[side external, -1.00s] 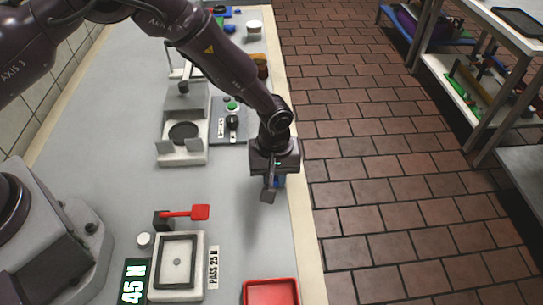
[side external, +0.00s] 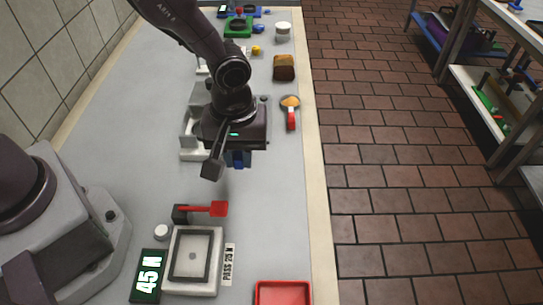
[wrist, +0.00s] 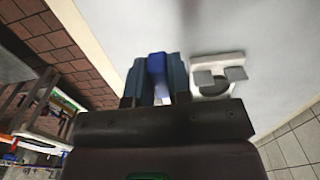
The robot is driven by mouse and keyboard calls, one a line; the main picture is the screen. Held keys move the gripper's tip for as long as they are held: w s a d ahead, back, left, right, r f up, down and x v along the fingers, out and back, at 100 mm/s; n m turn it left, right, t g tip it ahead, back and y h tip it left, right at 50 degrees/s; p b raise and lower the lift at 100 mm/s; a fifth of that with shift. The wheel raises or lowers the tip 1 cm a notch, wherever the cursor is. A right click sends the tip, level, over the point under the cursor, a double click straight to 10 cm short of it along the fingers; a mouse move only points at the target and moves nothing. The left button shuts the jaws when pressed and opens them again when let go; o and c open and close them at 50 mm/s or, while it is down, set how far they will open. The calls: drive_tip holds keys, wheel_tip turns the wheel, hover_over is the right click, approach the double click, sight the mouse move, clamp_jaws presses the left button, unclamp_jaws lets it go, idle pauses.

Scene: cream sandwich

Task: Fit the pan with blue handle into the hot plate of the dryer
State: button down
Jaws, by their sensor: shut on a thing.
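My gripper (side external: 236,160) is shut on a blue handle, held above the counter. In the wrist view the blue handle (wrist: 157,70) sits between the two dark blue-grey fingers of my gripper (wrist: 157,82). The pan body cannot be made out in either view. The white dryer (side external: 187,143) stands on the counter just behind and left of my gripper, which hides much of it. In the wrist view the dryer (wrist: 218,63) is right of the handle, apart from it, and its dark round hot plate (wrist: 215,91) shows partly behind the gripper body.
A red-handled scoop (side external: 291,118) with orange contents and a brown loaf (side external: 284,68) lie along the right side.

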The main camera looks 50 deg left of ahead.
drive_tip(key=a+f, duration=0.1)
drive_tip(key=a, duration=1.2)
drive_tip(key=shift+s, duration=0.4)
drive_tip(key=shift+a+f, duration=0.1)
drive_tip(key=shift+f, duration=2.75)
drive_tip(key=shift+f, duration=1)
drive_tip(key=c, duration=1)
unclamp_jaws()
